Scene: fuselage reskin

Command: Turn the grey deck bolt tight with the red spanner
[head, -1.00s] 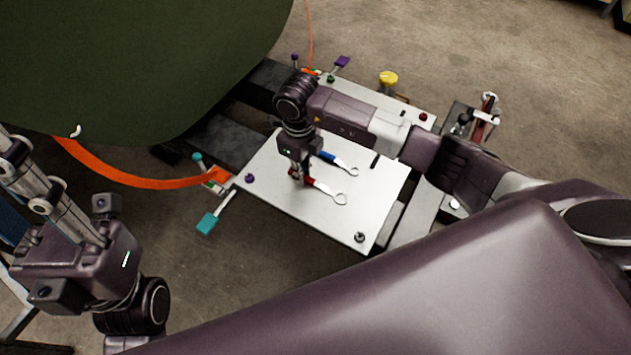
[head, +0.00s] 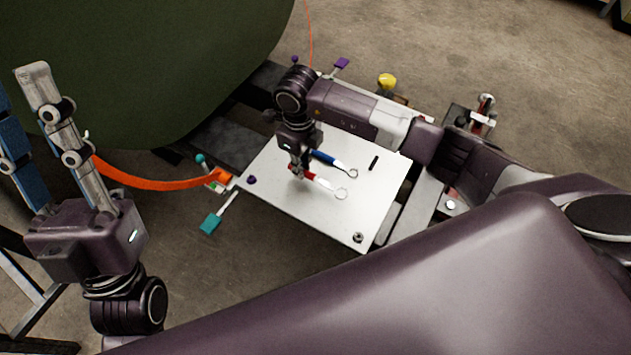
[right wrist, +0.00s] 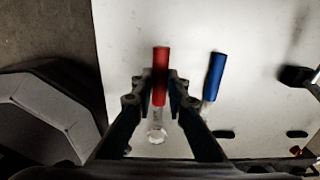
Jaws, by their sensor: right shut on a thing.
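My right gripper (head: 297,177) is shut on the red handle of the red spanner (head: 325,184). The spanner's ring end points toward the near right over the pale deck plate (head: 285,212); I cannot tell how far it is above the plate. In the right wrist view the red spanner (right wrist: 161,72) lies between the two fingers (right wrist: 160,95). The grey deck bolt (head: 358,237) stands near the plate's front corner, clear of the spanner. My left gripper (head: 22,100) is open and empty at the left, away from the plate.
A blue spanner (head: 325,158) lies close beside the red one. A purple bolt (head: 251,180) is at the plate's left corner. An orange strap (head: 150,182) and a teal-handled clamp (head: 211,222) are left of it. The dark green fuselage (head: 150,60) looms behind.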

